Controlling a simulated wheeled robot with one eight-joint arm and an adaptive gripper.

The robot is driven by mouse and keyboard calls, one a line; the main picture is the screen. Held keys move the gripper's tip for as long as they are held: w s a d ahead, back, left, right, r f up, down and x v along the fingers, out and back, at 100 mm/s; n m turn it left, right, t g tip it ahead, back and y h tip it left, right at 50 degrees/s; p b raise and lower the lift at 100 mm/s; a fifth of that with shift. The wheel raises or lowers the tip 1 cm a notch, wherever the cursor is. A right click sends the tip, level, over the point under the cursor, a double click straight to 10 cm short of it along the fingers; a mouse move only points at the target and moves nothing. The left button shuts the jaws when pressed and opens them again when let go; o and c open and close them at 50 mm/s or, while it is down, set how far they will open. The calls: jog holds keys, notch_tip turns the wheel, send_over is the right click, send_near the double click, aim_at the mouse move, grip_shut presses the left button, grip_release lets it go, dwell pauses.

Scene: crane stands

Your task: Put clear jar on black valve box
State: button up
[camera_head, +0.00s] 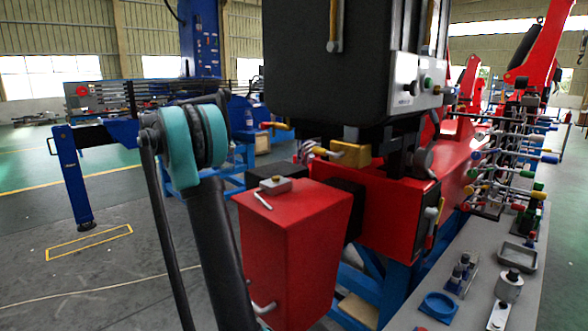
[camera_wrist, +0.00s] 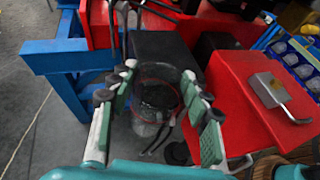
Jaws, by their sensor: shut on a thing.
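In the wrist view, my gripper (camera_wrist: 160,75) has its green-padded fingers on either side of a clear jar (camera_wrist: 157,95). It is shut on the jar, which is see-through with a round rim. A black box (camera_wrist: 160,48) with a flat top lies just beyond the fingertips in that view; it looks like the valve box. The jar overlaps its near side in the picture, and I cannot tell whether they touch. In the head view, a black box (camera_head: 345,197) shows partly behind a red box. The jar and my fingers are not visible there.
The red box (camera_head: 295,220) has a grey latch piece on top; it is right of my gripper in the wrist view (camera_wrist: 235,100). A large black cabinet (camera_head: 325,70) hangs above. A grey bench (camera_head: 460,275) with several small parts is at right. Open floor lies left.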

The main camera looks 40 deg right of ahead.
jog(key=s+d, duration=0.2)
jog(key=d, duration=0.3)
jog(key=s+d, duration=0.2)
jog(key=d, duration=0.4)
jog(key=s+d, duration=0.2)
jog(key=d, duration=0.4)
jog(key=shift+d+f, duration=0.1)
jog(key=shift+f, duration=0.3)
jog(key=shift+f, duration=0.1)
jog(key=o, duration=1.4)
jog(key=shift+w, duration=0.1)
jog(key=v, duration=1.2)
